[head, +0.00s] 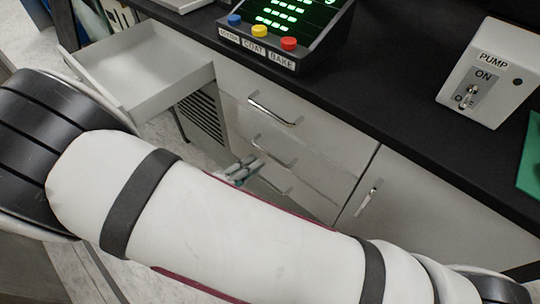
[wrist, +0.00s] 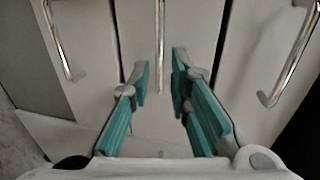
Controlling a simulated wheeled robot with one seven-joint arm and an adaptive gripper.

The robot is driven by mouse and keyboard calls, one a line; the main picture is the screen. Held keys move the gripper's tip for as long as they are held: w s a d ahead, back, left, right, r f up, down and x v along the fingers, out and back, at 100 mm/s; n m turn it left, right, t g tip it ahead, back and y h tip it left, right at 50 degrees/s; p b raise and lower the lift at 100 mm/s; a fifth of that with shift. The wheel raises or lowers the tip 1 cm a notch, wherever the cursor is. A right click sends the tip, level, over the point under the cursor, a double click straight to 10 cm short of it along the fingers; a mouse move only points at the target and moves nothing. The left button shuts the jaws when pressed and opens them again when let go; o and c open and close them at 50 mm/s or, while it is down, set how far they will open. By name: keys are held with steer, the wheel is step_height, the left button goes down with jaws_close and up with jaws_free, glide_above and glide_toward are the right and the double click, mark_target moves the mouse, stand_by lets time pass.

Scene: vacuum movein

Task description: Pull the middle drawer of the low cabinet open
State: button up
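The low cabinet has three stacked drawers with bar handles. The middle drawer (head: 305,168) looks shut, flush with the drawers above and below it. Its handle (head: 268,152) also shows upright in the centre of the wrist view (wrist: 160,40). My gripper (head: 243,168) is at the drawer fronts by this handle, partly hidden behind my arm in the head view. In the wrist view my gripper (wrist: 161,72) is open, with teal-padded fingers on both sides of the handle's near end. I cannot tell whether either finger touches it.
The top drawer handle (head: 275,110) and bottom drawer handle (head: 274,186) lie close by. A cabinet door handle (head: 368,197) is to the right. Another drawer (head: 145,70) stands open at left. The black countertop (head: 385,95) overhangs the fronts, bearing a button console (head: 290,30) and pump box (head: 490,75).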

mark_target(270, 155)
steer(key=b+x, duration=0.2)
steer(key=x, duration=0.5)
steer(key=shift+w+d, duration=0.15)
jaws_close()
